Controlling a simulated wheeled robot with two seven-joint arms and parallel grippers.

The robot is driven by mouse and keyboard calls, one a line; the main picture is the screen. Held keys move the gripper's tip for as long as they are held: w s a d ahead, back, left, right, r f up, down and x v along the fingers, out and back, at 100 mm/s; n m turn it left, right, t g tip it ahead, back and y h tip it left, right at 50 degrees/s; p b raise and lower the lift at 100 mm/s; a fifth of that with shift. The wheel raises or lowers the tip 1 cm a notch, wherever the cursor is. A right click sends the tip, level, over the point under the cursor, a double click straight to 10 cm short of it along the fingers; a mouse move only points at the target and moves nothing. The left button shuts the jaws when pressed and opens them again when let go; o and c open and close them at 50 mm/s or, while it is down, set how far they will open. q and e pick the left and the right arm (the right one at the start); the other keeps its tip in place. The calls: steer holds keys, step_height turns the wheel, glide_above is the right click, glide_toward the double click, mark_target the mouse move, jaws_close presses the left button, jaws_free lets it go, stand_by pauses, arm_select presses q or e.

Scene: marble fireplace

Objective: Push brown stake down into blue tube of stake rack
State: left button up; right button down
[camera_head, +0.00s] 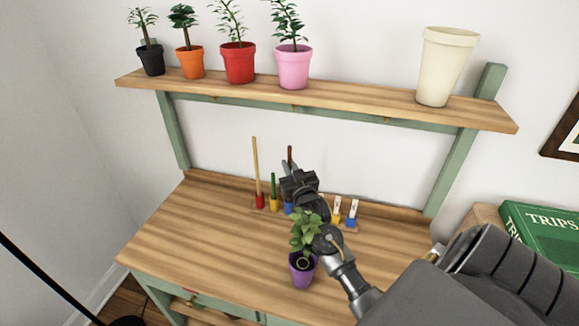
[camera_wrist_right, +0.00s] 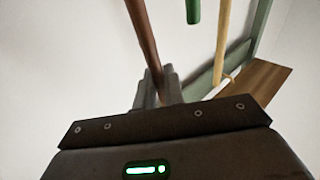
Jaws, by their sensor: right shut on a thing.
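The brown stake (camera_head: 290,153) stands upright at the back of the bench. My right gripper (camera_head: 288,172) is shut on the brown stake, which also shows in the right wrist view (camera_wrist_right: 144,38) rising from between the fingers (camera_wrist_right: 158,88). The blue tube (camera_head: 289,208) of the stake rack shows just below my gripper, partly covered by it. The stake's lower end is hidden, so I cannot tell how deep it sits. A red tube (camera_head: 260,201) holds a tan stake (camera_head: 256,165), and a yellow tube (camera_head: 274,204) holds a green stake (camera_head: 273,184). My left gripper is not in view.
A purple pot with a plant (camera_head: 302,270) stands in front of the rack, close to my right arm. White-labelled tools (camera_head: 345,212) stand right of the rack. A shelf (camera_head: 350,104) with several pots hangs above. The bench's left side is clear.

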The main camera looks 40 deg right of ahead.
steer(key=shift+f, duration=0.35)
steer(key=shift+f+b, duration=0.3)
steer(key=shift+f, duration=0.1)
steer(key=shift+s+a+f, duration=0.1)
steer(key=shift+s+f, duration=0.05)
steer(key=shift+w+f, duration=0.1)
steer(key=shift+w, duration=0.1)
stand_by(0.3)
steer(key=shift+s+f, duration=0.1)
steer(key=shift+f, duration=0.05)
steer(key=shift+s+f+b, duration=0.15)
steer(key=shift+f+b, duration=0.15)
steer(key=shift+b, duration=0.05)
